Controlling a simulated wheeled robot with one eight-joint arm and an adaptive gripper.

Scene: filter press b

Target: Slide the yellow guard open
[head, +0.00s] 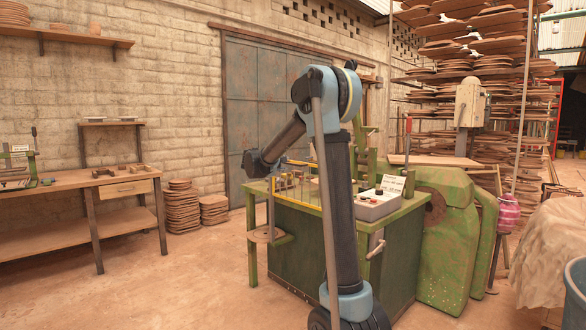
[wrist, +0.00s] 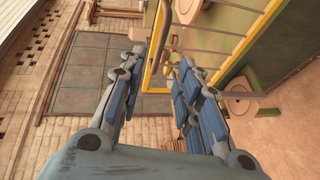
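The yellow guard (head: 298,204) is a thin yellow frame with bars along the near side of the green press table, partly hidden behind my arm in the head view. In the wrist view, the guard's yellow edge (wrist: 153,48) runs up the middle, with thin bars to its right. A brown bent handle (wrist: 162,36) stands beside that edge. My gripper (wrist: 156,62) is open, with its blue fingers apart. The handle's lower end appears between the fingertips, and I cannot tell whether either finger touches it. The fingers are too small to make out in the head view.
A grey control box (head: 376,205) sits on the right of the green press table (head: 395,250). A round side shelf (head: 266,235) juts from its left. A wooden workbench (head: 80,180) stands at far left, stacked discs (head: 182,208) beside it. The floor in front is clear.

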